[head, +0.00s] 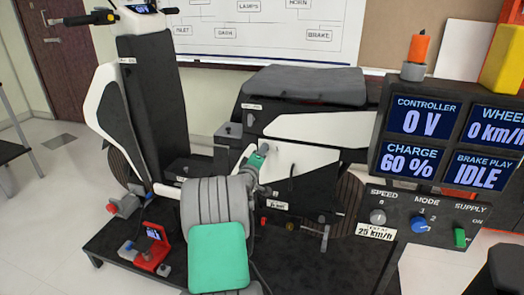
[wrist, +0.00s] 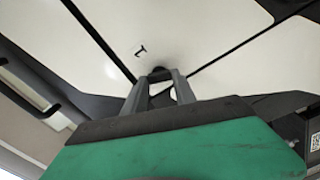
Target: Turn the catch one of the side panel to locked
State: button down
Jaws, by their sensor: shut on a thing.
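The white side panel (head: 312,163) is on the scooter's rear body in the head view. It also fills the top of the wrist view (wrist: 215,85). My gripper (wrist: 159,82) reaches the panel, with its two grey fingers around catch one (wrist: 158,70), a small dark piece near a printed mark like a 1. The fingers are shut on the catch, mostly hiding it, and I cannot tell its turn angle. In the head view my gripper (head: 262,168) is at the panel's left part, and my arm hides what lies below.
The scooter stands on a dark platform (head: 115,240). A small red device (head: 152,250) sits at its front left. A display console (head: 430,150) with a speed knob, mode knob and green switch stands at the right. The black seat (head: 305,85) is above the panel.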

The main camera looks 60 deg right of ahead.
jog(key=shift+n+p, duration=1)
jog(key=shift+n, duration=1.1)
jog(key=shift+f, duration=0.1)
jog(key=c, duration=1)
grip_release()
jog(key=s+a, duration=0.1)
jog(key=a, duration=0.6)
jog(key=shift+a+p, duration=0.3)
jog(key=shift+a, duration=0.05)
jog(key=shift+s, duration=0.1)
